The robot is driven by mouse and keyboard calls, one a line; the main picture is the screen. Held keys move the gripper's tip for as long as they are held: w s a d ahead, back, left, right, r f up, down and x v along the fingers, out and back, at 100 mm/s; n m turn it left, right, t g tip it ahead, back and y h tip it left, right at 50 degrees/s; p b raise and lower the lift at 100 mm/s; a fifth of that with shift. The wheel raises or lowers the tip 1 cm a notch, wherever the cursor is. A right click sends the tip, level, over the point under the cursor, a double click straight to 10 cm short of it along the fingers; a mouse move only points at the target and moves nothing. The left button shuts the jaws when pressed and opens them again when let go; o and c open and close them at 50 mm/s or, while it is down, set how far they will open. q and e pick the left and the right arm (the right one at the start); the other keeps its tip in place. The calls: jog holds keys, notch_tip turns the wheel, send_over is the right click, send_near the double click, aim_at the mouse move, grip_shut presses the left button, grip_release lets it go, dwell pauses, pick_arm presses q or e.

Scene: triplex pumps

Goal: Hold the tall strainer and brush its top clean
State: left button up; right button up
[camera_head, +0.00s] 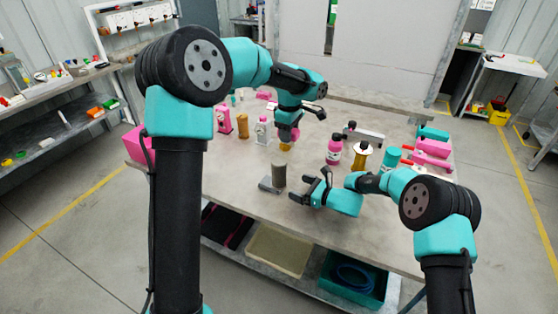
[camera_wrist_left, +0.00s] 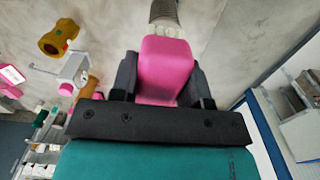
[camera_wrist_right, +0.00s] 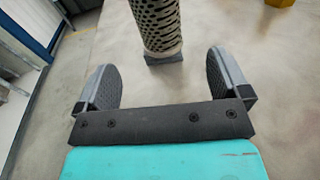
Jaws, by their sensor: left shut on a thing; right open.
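The tall strainer (camera_head: 279,177) is a grey perforated cylinder standing upright near the table's front edge. It also shows in the right wrist view (camera_wrist_right: 158,25), ahead of the open fingers and between their lines. My right gripper (camera_head: 309,186) is open and empty, low over the table to the right of the strainer, not touching it. My left gripper (camera_head: 290,127) is shut on a pink brush (camera_wrist_left: 168,62) and holds it above the table, behind and above the strainer. The brush's pale bristles (camera_wrist_left: 168,30) face the strainer, apart from it; its top shows only partly in the left wrist view.
A dark grey block (camera_head: 268,186) lies against the strainer's foot. Pink and white pump parts (camera_head: 262,131) stand at the back left. A pink bottle (camera_head: 334,151) and a brass piece with a white disc (camera_head: 361,155) stand right of the brush. The front left tabletop is clear.

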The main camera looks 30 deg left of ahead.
jog(key=shift+d+r, duration=0.2)
jog(key=shift+d, duration=1.65)
